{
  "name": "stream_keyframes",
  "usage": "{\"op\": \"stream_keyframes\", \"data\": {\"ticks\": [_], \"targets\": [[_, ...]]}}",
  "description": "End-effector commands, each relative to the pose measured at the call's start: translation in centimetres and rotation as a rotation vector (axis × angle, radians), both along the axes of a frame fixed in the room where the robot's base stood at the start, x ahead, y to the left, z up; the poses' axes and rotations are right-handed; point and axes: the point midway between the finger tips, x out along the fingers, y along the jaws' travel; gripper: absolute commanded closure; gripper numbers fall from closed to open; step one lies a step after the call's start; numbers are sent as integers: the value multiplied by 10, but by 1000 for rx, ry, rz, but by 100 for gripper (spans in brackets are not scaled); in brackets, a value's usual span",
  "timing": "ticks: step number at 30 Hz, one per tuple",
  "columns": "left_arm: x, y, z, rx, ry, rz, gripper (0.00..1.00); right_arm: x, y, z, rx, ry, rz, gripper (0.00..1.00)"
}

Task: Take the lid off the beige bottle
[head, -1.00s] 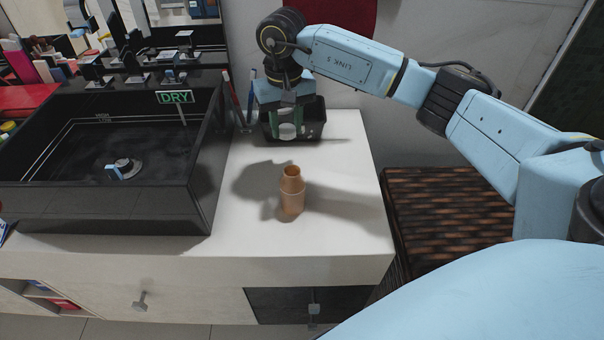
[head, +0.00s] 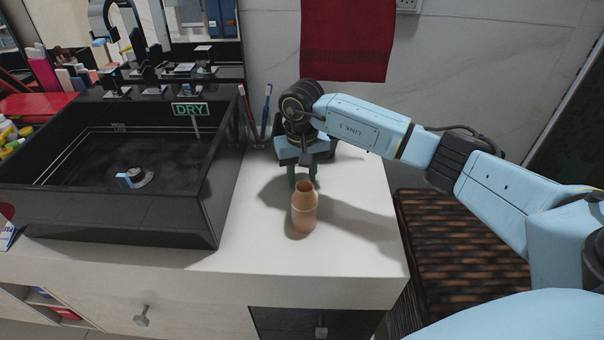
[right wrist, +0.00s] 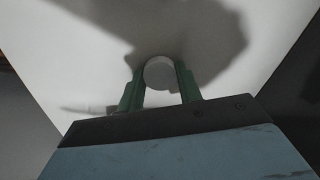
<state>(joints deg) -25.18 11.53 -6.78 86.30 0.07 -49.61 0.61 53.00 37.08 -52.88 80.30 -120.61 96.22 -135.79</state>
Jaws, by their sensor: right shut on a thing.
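My left gripper is not in view.
A black vessel sink (head: 205,215) with a DRY sign (head: 190,109) stands left of the bottle. Toothbrushes (head: 266,108) stand behind, and a red towel (head: 346,40) hangs on the wall. The white counter (head: 350,245) is clear right of the bottle.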

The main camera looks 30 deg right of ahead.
Motion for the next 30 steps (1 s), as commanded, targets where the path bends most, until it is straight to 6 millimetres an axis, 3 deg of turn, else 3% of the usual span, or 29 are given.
{"op": "stream_keyframes", "data": {"ticks": [7,8,13,26,30], "targets": [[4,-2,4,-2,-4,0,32,0,0,-3,-1,0,0,92],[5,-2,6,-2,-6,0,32,0,0,-3,0,0,0,64],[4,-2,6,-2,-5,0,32,0,0,-3,0,0,0,43],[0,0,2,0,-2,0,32,0,0,3,0,0,0,43],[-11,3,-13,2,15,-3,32,1,-1,34,-1,-5,-1,43]]}}
